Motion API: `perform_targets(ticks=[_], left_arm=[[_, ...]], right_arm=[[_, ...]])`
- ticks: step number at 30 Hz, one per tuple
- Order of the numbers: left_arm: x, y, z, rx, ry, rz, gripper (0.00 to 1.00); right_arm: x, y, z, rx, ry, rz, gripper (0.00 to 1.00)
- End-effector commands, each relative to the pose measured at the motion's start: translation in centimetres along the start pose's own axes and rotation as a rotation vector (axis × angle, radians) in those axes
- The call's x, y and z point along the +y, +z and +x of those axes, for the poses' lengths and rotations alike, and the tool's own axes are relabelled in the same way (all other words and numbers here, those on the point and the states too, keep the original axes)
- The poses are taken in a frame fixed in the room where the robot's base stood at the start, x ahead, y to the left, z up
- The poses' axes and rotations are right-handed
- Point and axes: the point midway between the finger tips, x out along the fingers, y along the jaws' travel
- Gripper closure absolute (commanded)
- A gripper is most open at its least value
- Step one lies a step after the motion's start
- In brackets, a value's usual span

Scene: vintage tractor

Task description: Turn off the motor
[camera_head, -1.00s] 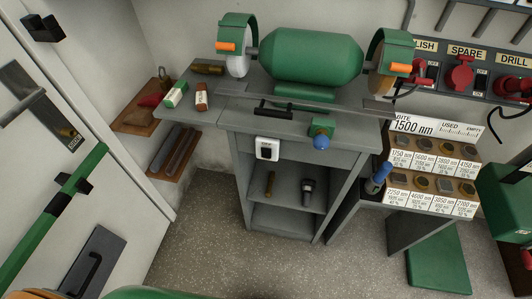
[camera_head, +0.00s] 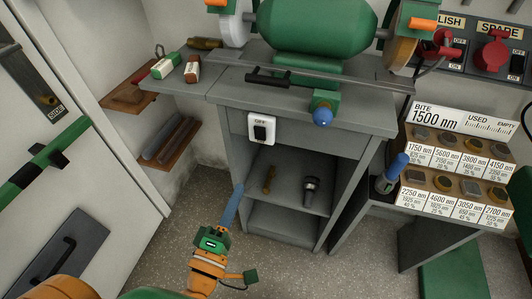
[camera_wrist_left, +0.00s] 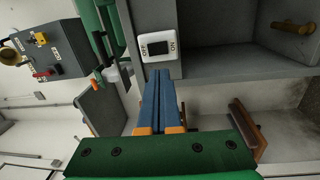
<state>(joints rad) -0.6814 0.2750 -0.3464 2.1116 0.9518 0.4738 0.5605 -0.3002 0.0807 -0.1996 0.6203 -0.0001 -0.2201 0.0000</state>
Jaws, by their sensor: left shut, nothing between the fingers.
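The motor is a green bench grinder (camera_head: 315,28) with wheels at both ends, on top of the grey workbench. A white switch plate (camera_head: 261,129) with a dark rocker and an OFF label is on the bench's front face. It also shows in the left wrist view (camera_wrist_left: 156,32), with OFF and ON lettering. My left gripper (camera_head: 238,188) is below and left of the switch, apart from it in the head view. Its blue fingers (camera_wrist_left: 157,75) are together and empty, pointing towards the plate in the wrist view. My right gripper is not in view.
The grey bench (camera_head: 225,93) has open shelves holding a brass item (camera_head: 268,180) and a flashlight (camera_head: 311,190). A blue knob (camera_head: 322,116) juts out right of the switch. The floor before the bench is clear.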

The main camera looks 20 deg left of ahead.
Motion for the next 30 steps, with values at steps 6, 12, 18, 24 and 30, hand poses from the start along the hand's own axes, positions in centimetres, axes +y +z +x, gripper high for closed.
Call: perform_targets(ticks=[6, 12, 18, 24, 30], left_arm=[[1.3, -0.5, 0.0, 0.023, 0.033, -0.066, 1.0], [1.4, -0.4, 0.1, 0.023, 0.033, -0.063, 1.0], [1.8, -0.5, 3.0, 0.025, 0.036, -0.063, 1.0], [1.9, -0.6, 7.5, 0.024, 0.035, -0.061, 1.0], [1.8, -0.7, 11.5, 0.022, 0.034, -0.06, 1.0]], right_arm=[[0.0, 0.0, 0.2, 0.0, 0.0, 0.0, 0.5], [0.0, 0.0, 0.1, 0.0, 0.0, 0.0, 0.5], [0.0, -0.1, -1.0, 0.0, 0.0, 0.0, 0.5], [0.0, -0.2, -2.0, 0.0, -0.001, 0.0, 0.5], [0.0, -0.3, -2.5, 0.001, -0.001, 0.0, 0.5]])
